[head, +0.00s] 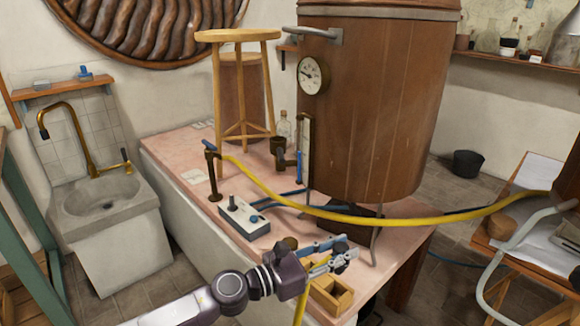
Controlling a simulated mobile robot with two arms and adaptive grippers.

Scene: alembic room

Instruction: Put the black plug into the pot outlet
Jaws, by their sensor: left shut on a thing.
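My left gripper (336,260) comes in from the lower left and is over the front part of the pink-topped bench. The pot is a large wooden vat (390,110) with a round dial gauge, standing on the bench. A dark outlet fitting (287,160) sticks out at its lower left, beside a sight tube. The gripper is apart from this outlet, nearer to me and lower in the picture. My right gripper is not in view.
A yellow hose (330,214) sags across the front of the vat. A control box (243,216) and a small wooden box (330,296) are near the gripper. A wooden stool (243,90) stands behind on the bench (175,150). A sink (100,200) is at left.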

